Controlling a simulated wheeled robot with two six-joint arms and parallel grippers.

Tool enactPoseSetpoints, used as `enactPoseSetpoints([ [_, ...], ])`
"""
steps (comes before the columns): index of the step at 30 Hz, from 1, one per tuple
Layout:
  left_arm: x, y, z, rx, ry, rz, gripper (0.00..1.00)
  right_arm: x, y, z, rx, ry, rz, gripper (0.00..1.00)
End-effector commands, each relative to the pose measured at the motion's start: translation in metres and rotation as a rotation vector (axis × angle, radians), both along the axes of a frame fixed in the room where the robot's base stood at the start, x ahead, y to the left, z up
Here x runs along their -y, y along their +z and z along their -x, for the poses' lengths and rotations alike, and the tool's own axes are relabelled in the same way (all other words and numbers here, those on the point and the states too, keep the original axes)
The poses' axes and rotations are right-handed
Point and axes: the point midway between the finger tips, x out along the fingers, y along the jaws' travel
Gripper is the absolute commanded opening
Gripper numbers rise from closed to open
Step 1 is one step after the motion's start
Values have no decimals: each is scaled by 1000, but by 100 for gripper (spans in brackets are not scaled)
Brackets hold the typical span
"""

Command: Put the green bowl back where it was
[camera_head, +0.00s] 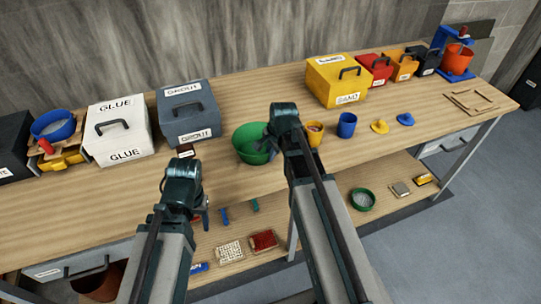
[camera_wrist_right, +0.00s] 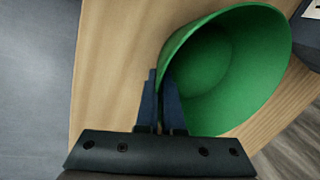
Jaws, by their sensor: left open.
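My right gripper (camera_wrist_right: 161,85) has one finger outside and one inside the bowl's wall, closed on the rim. In the head view the right gripper (camera_head: 268,147) is at the bowl's right side. Whether the bowl touches the bench is hard to tell. My left gripper (camera_head: 199,212) is open near the bench's front edge, apart from the bowl, mostly hidden by its own wrist.
The white GLUE box (camera_head: 120,132) and grey GROUT box (camera_head: 187,110) stand left of the bowl. A yellow cup (camera_head: 314,135) and blue cup (camera_head: 346,125) stand close on its right. The yellow SAND box (camera_head: 338,82) is behind them. A lower shelf holds small trays.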

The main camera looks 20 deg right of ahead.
Motion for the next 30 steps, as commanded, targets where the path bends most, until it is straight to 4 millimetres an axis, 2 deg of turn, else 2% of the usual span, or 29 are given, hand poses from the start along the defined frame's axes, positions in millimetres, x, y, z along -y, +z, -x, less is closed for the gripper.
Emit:
enactPoseSetpoints([
  [2, 0, -4, 0, 0, 0, 0, 57, 0, -4, 0, 0, 0, 0, 0],
  [3, 0, -3, 0, 0, 0, 0, 57, 0, -3, 0, 0, 0, 0, 10],
  [7, 0, -2, 0, 0, 0, 0, 57, 0, -2, 0, 0, 0, 0, 33],
  [20, 0, 1, 0, 0, 0, 0, 57, 0, 1, 0, 0, 0, 0, 34],
  [26, 0, 17, 0, 0, 0, 0, 57, 1, 17, 3, 0, 0, 0, 34],
  [30, 0, 35, 0, 0, 0, 0, 57, 3, 35, 8, 0, 0, 0, 34],
])
